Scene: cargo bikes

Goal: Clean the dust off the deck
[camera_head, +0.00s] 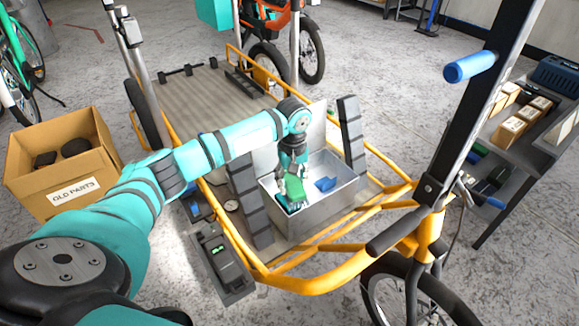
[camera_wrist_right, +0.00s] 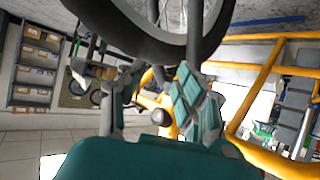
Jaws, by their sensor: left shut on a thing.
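The cargo bike's deck (camera_head: 190,92) is a ribbed grey-brown board inside a yellow frame; I cannot make out dust on it. A grey open metal box (camera_head: 312,212) stands on the front part of the bike. My left gripper (camera_head: 292,178) reaches down into the box and is shut on a green object (camera_head: 294,187), whose kind I cannot tell. A small blue item (camera_head: 325,184) lies in the box beside it. My right gripper (camera_wrist_right: 158,85) shows in the right wrist view, its fingers apart and nothing held between them.
Dark upright bars (camera_head: 352,135) stand beside the box. A grey post with a blue handle (camera_head: 470,67) rises at right, before a shelf with small boxes (camera_head: 520,120). A wheel (camera_wrist_right: 160,40) is close above my right gripper.

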